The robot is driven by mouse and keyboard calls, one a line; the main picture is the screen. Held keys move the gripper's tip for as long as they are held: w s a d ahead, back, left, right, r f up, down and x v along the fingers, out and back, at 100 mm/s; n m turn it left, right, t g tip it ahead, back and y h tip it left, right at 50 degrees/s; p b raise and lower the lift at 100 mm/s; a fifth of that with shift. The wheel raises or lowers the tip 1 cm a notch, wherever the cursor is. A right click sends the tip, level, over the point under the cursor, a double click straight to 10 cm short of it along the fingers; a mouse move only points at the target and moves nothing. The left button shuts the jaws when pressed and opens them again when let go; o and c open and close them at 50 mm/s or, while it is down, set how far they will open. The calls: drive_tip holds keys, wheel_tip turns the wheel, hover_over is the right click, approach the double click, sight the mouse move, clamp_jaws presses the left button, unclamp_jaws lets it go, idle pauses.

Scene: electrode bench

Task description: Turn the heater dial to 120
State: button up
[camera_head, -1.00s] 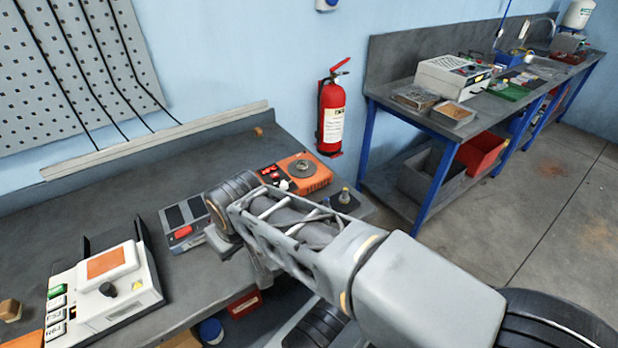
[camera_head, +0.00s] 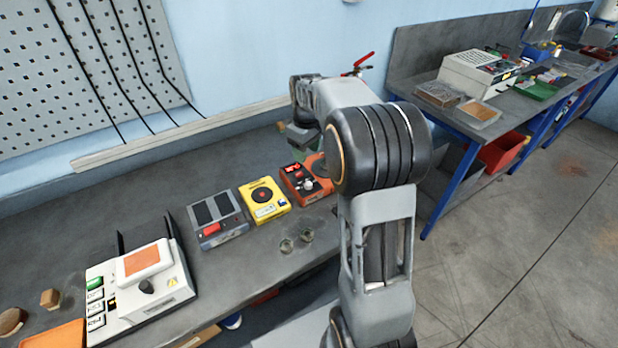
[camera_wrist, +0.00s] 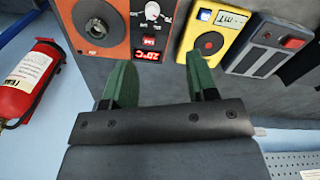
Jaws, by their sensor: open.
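The heater (camera_head: 292,177) is an orange unit on the bench, partly hidden behind my arm in the head view. It also shows at the top of the wrist view (camera_wrist: 122,38). Its pale dial (camera_head: 308,184) is near the top edge of the wrist view (camera_wrist: 152,11), with a small red switch beside it. Its lit red display (camera_wrist: 148,56) seems to read 20 °C. A round grey plate (camera_wrist: 97,25) is on the heater. My gripper (camera_wrist: 159,60) has green fingers spread apart and empty. It is above the heater, apart from the dial; its fingertips are mostly hidden in the head view.
A yellow meter (camera_head: 264,199) and a grey unit (camera_head: 217,222) stand beside the heater. Two small glass vials (camera_head: 296,240) are at the bench front. A white device (camera_head: 140,290) stands farther left. A red extinguisher (camera_wrist: 27,82) hangs on the wall near my gripper.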

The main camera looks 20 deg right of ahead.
sight(309, 183)
drive_tip(key=f, duration=0.5)
drive_tip(key=w+f+p, duration=0.1)
drive_tip(key=f, duration=0.3)
drive_tip(key=d+f+p, duration=0.1)
drive_tip(key=f, duration=0.4)
drive_tip(key=shift+w+d+f, duration=0.1)
drive_tip(key=shift+w+f, duration=0.1)
drive_tip(key=shift+f, duration=0.1)
drive_tip(key=shift+c, duration=0.4)
drive_tip(key=c, duration=0.8)
drive_tip(key=shift+c, duration=0.2)
